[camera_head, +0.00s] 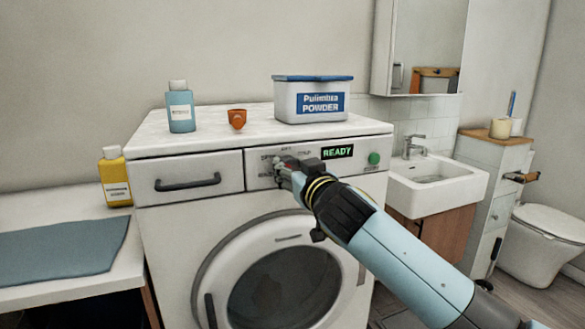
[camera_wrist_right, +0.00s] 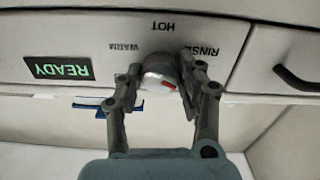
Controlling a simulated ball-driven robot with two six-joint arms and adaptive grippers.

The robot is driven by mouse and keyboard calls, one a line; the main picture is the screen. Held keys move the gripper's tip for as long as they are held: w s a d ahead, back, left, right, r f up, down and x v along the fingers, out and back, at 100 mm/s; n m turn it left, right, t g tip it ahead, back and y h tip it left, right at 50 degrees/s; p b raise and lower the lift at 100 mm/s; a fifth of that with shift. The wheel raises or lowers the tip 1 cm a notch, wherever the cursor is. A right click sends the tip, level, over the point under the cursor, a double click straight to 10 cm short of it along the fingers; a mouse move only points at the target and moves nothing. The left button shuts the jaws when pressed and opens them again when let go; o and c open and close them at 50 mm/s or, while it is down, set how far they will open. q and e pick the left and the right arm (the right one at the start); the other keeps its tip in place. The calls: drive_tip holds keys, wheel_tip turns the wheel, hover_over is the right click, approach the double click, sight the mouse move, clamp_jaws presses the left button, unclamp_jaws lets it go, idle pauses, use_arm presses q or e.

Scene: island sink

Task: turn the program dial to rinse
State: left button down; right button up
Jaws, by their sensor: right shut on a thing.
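The program dial (camera_wrist_right: 158,72) is a round whitish knob on the washing machine's front panel, with a red mark on its face. The right wrist view is upside down; it shows the labels WARM, HOT and RINSE (camera_wrist_right: 202,50) around the dial. The red mark lies at the dial's lower right in that view. My right gripper (camera_wrist_right: 158,78) is shut on the dial, one finger on each side. In the head view my right gripper (camera_head: 284,168) reaches the panel from the lower right and hides most of the dial. My left gripper is not in view.
The washing machine's display (camera_head: 337,152) reads READY, with a green button (camera_head: 374,158) beside it. A drawer handle (camera_head: 188,182) is to the left and the round door (camera_head: 285,285) below. A powder box (camera_head: 312,100), an orange cup (camera_head: 237,118) and a blue bottle (camera_head: 180,107) stand on top.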

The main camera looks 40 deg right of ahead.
drive_tip(key=n+p, duration=0.1)
drive_tip(key=n, duration=0.5)
drive_tip(key=shift+r+p, duration=0.1)
drive_tip(key=shift+p, duration=0.3)
drive_tip(key=n+p, duration=0.1)
drive_tip(key=n, duration=0.4)
drive_tip(key=shift+n+p, duration=0.3)
drive_tip(key=o, duration=1.1)
drive_tip(key=shift+o, duration=0.2)
drive_tip(key=v, duration=1.2)
